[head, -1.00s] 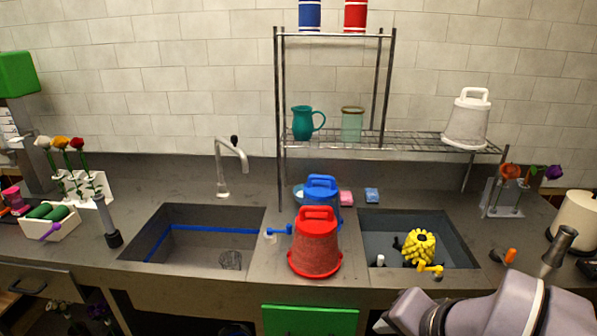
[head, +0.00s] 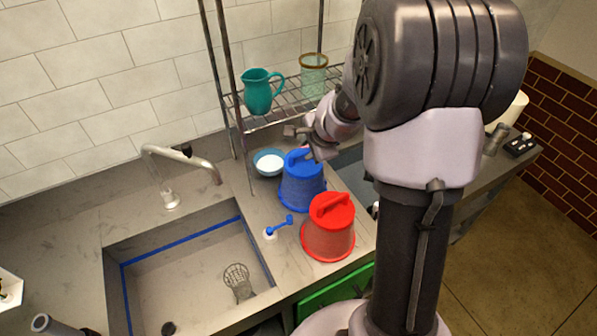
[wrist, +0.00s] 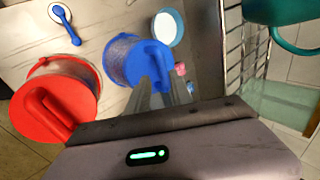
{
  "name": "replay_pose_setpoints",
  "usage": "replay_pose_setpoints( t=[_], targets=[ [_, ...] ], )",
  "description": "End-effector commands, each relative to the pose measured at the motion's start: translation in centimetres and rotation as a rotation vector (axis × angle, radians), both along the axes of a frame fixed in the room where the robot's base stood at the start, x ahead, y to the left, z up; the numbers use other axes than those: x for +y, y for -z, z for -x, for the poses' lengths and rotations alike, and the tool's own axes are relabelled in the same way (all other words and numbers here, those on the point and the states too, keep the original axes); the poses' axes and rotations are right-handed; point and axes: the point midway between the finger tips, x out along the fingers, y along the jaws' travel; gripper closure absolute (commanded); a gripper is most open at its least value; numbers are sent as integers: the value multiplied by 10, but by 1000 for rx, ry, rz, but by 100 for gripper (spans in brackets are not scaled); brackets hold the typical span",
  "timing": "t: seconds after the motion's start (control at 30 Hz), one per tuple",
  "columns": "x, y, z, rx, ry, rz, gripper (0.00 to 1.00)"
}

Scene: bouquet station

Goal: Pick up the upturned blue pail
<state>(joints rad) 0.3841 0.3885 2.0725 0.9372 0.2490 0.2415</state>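The upturned blue pail (head: 301,188) stands base-up on the counter between the two sinks, its blue handle on top. It also shows in the wrist view (wrist: 128,57). My gripper (head: 307,143) is open and empty, with its fingers spread just above and at the handle. In the wrist view the two grey fingers (wrist: 159,95) lie apart, with part of the blue handle showing between them. I cannot tell whether they touch it or how far down they reach.
A similar red upturned pail (head: 328,232) stands close in front of the blue one. A blue-and-white bowl (head: 268,163) sits behind it, and a small blue-handled tool (head: 279,227) is at left. The wire shelf (head: 270,117) with a teal pitcher (head: 258,92) rises behind.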

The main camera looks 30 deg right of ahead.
Motion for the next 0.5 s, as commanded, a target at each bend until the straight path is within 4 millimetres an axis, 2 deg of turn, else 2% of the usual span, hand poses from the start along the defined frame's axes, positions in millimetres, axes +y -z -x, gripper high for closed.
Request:
replay_pose_setpoints(
  t=[0.03,0.17,0.4,0.5],
  targets=[
    [0,10,-5,1,-1,0,73],
    [-1,20,-13,0,-1,0,73],
    [-9,55,-39,0,-2,-1,73],
    [-9,58,-42,-1,-2,0,73]
  ],
)
